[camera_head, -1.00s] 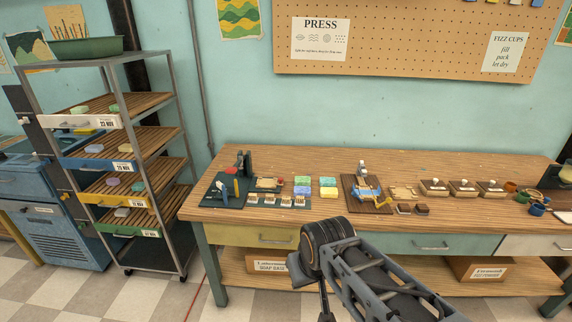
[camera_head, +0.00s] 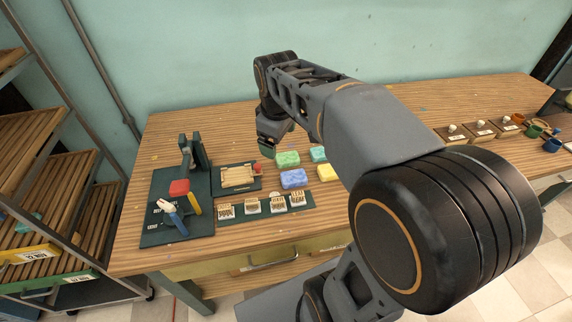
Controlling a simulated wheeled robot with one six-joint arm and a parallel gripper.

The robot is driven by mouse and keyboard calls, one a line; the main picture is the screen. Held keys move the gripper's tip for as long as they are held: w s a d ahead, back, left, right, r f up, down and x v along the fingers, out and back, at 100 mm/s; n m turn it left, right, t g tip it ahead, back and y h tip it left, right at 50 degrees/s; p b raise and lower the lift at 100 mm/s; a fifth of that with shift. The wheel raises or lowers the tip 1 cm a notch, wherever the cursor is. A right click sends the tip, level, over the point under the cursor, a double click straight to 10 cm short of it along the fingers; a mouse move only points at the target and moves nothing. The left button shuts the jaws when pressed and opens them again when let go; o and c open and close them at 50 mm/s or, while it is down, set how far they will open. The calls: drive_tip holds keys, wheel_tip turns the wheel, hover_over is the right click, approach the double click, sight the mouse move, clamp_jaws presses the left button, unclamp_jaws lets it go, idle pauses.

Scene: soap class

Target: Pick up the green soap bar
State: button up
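The green soap bar (camera_head: 288,159) lies on the workbench (camera_head: 140,243) in a small group of soap bars. A blue-violet bar (camera_head: 293,179) lies in front of it, a teal bar (camera_head: 318,154) to its right and a yellow bar (camera_head: 327,173) to its front right. My gripper (camera_head: 269,147) points down just behind and to the left of the green bar, close to it in the picture. I cannot tell whether it touches the bar. Its fingers are small and dark, so their opening does not show clearly. My arm hides the bench to the right of the bars.
A dark board with a press and a red-topped tool (camera_head: 179,188) stands at the left. Several stamps (camera_head: 252,204) lie in a row in front of the soaps. A wooden mould (camera_head: 238,176) sits left of them. A shelf rack (camera_head: 38,150) stands at far left.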

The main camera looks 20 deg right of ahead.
drive_tip(key=w+d+f+n+g+b, duration=0.1)
drive_tip(key=w+d+f+n+b, duration=0.2)
drive_tip(key=w+n, duration=0.15)
drive_tip(key=w+d+f+n+g+b, duration=0.1)
drive_tip(key=w+d+f+n+b, duration=0.15)
drive_tip(key=w, duration=0.35)
drive_tip(key=n+b, duration=0.1)
drive_tip(key=b, duration=0.1)
hover_over(287, 157)
drive_tip(key=shift+h, duration=0.3)
drive_tip(key=f, duration=0.9)
drive_tip(key=shift+a, duration=0.35)
drive_tip(key=shift+d+f+b, duration=0.2)
drive_tip(key=shift+f+b, duration=0.2)
drive_tip(key=shift+f, duration=1.05)
drive_tip(key=shift+d+f+b, duration=0.2)
drive_tip(key=shift+f+b, duration=0.2)
drive_tip(key=shift+f, duration=1)
drive_tip(key=c, duration=1)
